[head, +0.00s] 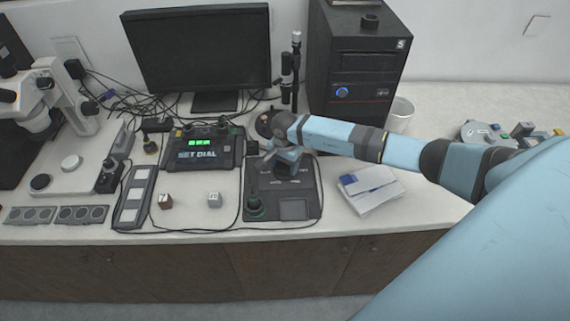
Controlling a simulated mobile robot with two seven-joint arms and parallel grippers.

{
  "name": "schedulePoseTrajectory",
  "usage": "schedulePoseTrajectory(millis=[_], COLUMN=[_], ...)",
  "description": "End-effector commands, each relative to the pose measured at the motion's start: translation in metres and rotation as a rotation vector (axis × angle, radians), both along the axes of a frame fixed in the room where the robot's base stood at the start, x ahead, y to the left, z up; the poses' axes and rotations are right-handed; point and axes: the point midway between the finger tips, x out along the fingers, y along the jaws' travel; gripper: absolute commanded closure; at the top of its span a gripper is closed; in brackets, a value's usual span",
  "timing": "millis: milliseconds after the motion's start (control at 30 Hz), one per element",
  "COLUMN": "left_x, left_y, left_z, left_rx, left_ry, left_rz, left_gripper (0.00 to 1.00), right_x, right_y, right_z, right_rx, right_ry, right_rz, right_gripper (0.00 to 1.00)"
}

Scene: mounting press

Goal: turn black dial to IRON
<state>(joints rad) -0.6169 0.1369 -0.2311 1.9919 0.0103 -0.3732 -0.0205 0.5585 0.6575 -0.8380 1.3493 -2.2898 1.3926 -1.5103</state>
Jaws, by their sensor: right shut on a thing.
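My right gripper (284,168) reaches down over the dark control panel (264,214) on the bench, at its upper middle. It is shut on the black dial, which the gripper and wrist hide almost wholly. I cannot read the dial's pointer, and the small labels on the panel are too small to make out. A dark console (204,147) to the left has a screen that reads "SET DIAL", with green marks above the words. My left gripper is not in view.
A monitor (199,48) and computer tower (358,65) stand behind.

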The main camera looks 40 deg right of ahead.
Motion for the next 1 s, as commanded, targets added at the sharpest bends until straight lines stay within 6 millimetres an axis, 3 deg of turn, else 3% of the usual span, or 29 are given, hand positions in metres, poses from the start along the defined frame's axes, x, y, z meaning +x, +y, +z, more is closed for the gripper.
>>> schedulePoseTrajectory(millis=[267,1000], left_x=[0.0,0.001], left_y=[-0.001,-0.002], left_z=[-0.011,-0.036], left_rx=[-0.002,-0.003], left_ry=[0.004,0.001], left_rz=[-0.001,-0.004], left_gripper=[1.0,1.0], right_x=[0.0,0.0], right_y=[0.0,0.0], right_z=[-0.001,-0.001], right_rx=[-0.001,0.0], right_ry=[0.0,-0.001], right_rz=[-0.154,-0.848], right_gripper=[0.63,0.63])
